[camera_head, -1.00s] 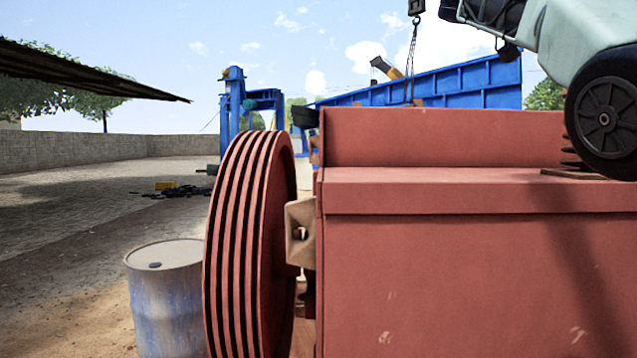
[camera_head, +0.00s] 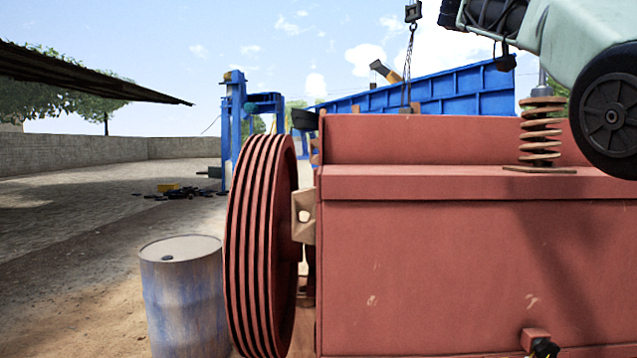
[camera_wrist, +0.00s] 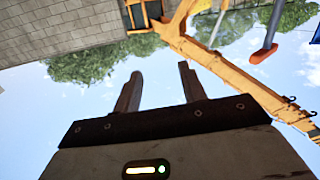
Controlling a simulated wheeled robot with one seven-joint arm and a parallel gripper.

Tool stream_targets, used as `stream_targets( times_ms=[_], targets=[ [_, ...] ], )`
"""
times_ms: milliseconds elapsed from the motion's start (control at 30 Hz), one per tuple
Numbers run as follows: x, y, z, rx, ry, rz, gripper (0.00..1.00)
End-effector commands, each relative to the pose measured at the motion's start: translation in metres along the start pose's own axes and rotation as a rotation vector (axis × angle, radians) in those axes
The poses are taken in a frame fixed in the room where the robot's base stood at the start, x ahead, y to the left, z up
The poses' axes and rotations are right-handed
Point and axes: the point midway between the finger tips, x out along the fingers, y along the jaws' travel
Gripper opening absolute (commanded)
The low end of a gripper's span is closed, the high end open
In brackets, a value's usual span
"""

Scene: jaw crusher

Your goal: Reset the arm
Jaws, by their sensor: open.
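My gripper (camera_wrist: 160,85) shows in the wrist view with its two fingers apart and nothing between them. Sky and trees (camera_wrist: 100,60) lie behind the fingers, and that view looks turned over. In the head view, my pale green arm with a black round joint fills the upper right, in front of the red jaw crusher (camera_head: 450,270). The gripper itself is not visible in the head view.
The crusher's grooved red flywheel (camera_head: 262,245) stands at its left. A coil spring (camera_head: 541,135) rises from its top, close to my arm. A rusty blue barrel (camera_head: 185,305) stands on open ground at left. A yellow crane boom (camera_wrist: 225,70) crosses the wrist view.

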Motion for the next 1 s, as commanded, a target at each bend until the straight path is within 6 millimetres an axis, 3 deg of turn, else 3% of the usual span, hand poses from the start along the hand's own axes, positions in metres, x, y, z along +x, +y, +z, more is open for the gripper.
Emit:
stream_targets(
  times_ms=[267, 467, 567, 667, 767, 867, 1000],
  targets=[
    [0.0, -0.03, 0.047, -0.155, -0.087, -0.123, 0.42],
    [-0.01, -0.057, 0.104, -0.324, -0.181, -0.274, 0.42],
    [-0.023, -0.071, 0.144, -0.431, -0.238, -0.376, 0.42],
    [-0.045, -0.082, 0.198, -0.562, -0.307, -0.509, 0.42],
    [-0.079, -0.086, 0.262, -0.71, -0.384, -0.672, 0.42],
    [-0.118, -0.077, 0.323, -0.848, -0.451, -0.83, 0.42],
    [-0.174, -0.048, 0.404, -1.018, -0.533, -1.039, 0.42]
  ],
)
